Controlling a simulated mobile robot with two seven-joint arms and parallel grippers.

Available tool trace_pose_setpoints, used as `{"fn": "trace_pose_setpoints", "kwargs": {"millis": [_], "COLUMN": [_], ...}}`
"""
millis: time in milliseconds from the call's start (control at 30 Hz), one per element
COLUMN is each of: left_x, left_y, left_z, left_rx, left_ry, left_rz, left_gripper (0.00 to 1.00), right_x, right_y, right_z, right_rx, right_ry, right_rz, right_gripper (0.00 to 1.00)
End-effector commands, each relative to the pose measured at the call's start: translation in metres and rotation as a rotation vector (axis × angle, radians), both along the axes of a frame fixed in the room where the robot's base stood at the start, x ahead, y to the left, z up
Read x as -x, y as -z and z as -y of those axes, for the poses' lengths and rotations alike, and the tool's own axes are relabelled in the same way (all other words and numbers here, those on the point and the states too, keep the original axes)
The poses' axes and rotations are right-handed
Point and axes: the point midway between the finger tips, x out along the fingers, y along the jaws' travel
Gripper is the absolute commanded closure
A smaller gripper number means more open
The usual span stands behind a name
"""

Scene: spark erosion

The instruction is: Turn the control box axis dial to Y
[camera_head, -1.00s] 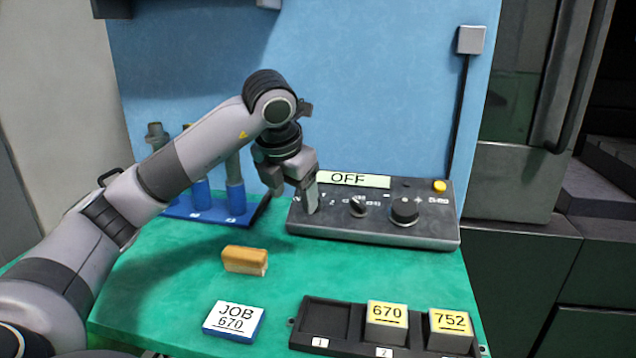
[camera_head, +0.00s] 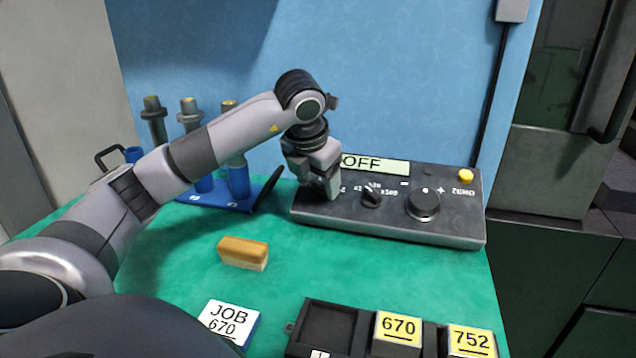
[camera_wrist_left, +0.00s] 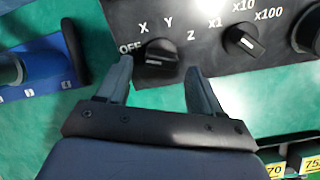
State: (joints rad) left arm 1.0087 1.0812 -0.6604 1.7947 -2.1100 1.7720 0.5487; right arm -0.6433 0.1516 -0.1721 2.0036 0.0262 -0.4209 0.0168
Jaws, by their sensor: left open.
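The grey control box (camera_head: 450,225) stands at the back of the green table, and its display (camera_head: 375,164) reads OFF. The black axis dial (camera_wrist_left: 160,56) shows in the left wrist view, with OFF, X, Y and Z printed around it. Its pale mark appears on the OFF side. In the head view my gripper hides this dial. My left gripper (camera_head: 328,190) is over the left end of the box, pointing down. In the left wrist view its open fingers (camera_wrist_left: 160,75) are on either side of the dial; I cannot tell whether they touch it. My right gripper is not in view.
The multiplier dial (camera_head: 371,196), a large knob (camera_head: 423,204) and a yellow button (camera_head: 465,175) are to the right on the box. A blue rack (camera_head: 215,197) stands left. A brush-like block (camera_head: 243,253), a JOB 670 card (camera_head: 229,320) and a black tray (camera_head: 329,327) lie in front.

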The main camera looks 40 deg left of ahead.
Motion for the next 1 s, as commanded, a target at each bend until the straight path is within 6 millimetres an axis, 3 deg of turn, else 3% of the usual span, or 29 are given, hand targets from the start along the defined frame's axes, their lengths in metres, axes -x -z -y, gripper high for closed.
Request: {"fn": "trace_pose_setpoints", "kwargs": {"millis": [133,400,567,600,1000], "left_x": [-0.0036,-0.0044,-0.0043,-0.0043,-0.0044], "left_y": [0.0103,0.0113,0.0111,0.0111,0.0099], "left_z": [-0.0017,-0.0021,-0.0019,-0.0019,-0.0025], "left_rx": [0.000,0.000,0.000,0.000,-0.022], "left_ry": [0.001,0.001,0.001,0.001,0.064], "left_rz": [-0.001,0.001,0.001,0.001,-0.011], "left_gripper": [0.34,0.34,0.86,0.90,0.90], "right_x": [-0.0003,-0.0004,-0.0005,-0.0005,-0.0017], "right_y": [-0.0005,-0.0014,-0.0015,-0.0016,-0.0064], "right_z": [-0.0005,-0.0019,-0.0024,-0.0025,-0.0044], "right_rx": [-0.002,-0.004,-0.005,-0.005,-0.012], "right_ry": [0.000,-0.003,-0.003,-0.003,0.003], "right_rz": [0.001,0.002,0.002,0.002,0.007], "right_gripper": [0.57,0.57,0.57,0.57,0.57]}}
